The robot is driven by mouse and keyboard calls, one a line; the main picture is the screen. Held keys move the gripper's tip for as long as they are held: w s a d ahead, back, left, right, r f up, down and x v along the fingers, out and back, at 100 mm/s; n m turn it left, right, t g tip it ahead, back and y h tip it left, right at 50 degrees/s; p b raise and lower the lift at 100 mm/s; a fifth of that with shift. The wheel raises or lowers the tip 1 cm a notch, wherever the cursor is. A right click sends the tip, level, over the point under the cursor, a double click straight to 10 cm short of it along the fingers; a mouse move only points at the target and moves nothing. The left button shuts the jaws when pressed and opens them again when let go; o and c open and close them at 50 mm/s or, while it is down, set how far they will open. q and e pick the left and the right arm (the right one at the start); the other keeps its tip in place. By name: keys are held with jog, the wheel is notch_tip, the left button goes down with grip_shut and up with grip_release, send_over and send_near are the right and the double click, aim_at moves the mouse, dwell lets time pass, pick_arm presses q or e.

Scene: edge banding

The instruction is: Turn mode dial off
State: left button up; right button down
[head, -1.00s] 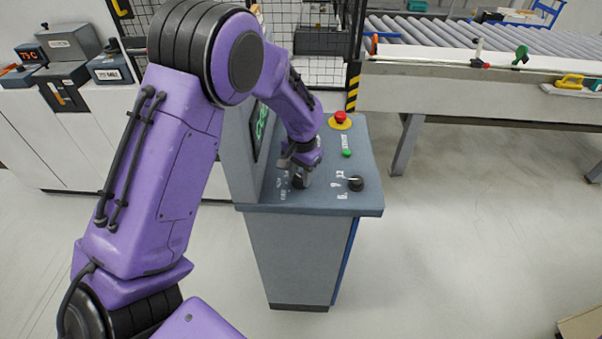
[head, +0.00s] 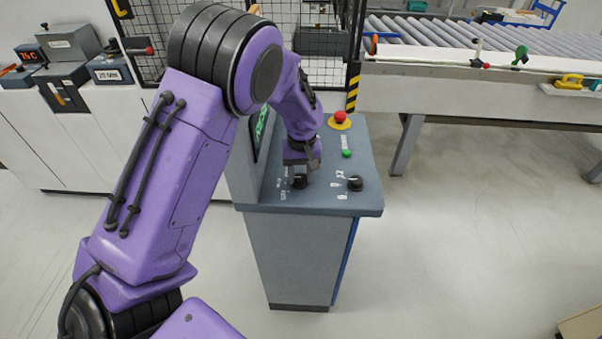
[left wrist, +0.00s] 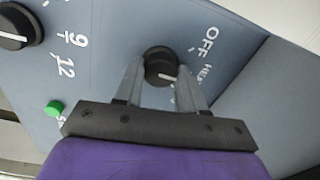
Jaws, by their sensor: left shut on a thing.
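The mode dial (head: 299,182) is a round black knob on the grey-blue sloped panel of the console (head: 325,196). In the left wrist view the dial (left wrist: 158,62) sits between the fingertips, with the words OFF and HEAT printed to its right. Its white mark points to the lower right, not toward OFF. My left gripper (head: 308,167) reaches down to the panel from above; in the left wrist view the left gripper (left wrist: 160,82) is shut on the dial. My right gripper is in neither view.
A second black knob (head: 355,184) with numbers stands right of the dial. A green button (head: 347,153) and a red emergency button (head: 340,117) are farther back. The console's screen (head: 262,128) rises at the left.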

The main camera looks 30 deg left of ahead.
aim_at(302, 176)
pick_arm(q)
jog(key=n, duration=0.4)
jog(key=shift+n, duration=0.3)
jog(key=n, duration=0.4)
jog(key=shift+n, duration=0.3)
jog(key=o, duration=1.1)
jog(key=shift+c, duration=0.2)
jog(key=shift+w, duration=0.1)
notch_tip(302, 176, up, 10)
jog(key=b, duration=0.2)
jog(key=shift+w+r, duration=0.15)
jog(key=shift+r, duration=0.1)
